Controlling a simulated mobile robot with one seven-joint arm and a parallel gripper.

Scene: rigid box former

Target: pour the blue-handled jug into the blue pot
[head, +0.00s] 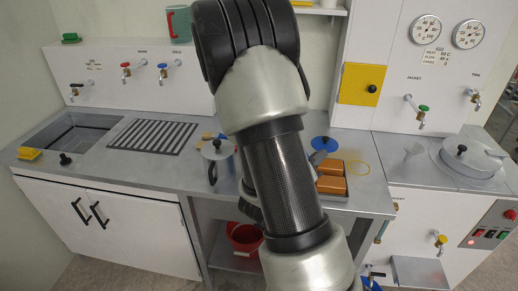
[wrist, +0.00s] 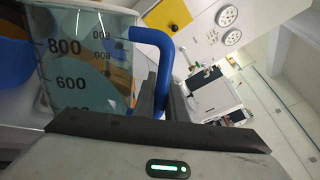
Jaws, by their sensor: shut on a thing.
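The blue-handled jug (wrist: 88,72) fills the left of the wrist view; it is clear, with measuring marks such as 800 and 600. Its blue handle (wrist: 152,36) runs down between the fingers of my gripper (wrist: 163,92), which is shut on it. The level of any contents is not clear. In the head view my arm hides the gripper and most or all of the jug. A blue round thing (head: 324,144) shows on the counter just right of my arm, partly covered; I cannot tell whether it is the blue pot.
A sink (head: 72,134) and a slotted drain (head: 152,135) are at left. A lidded vessel (head: 471,158) is at right. A red bucket (head: 243,238) sits below the counter.

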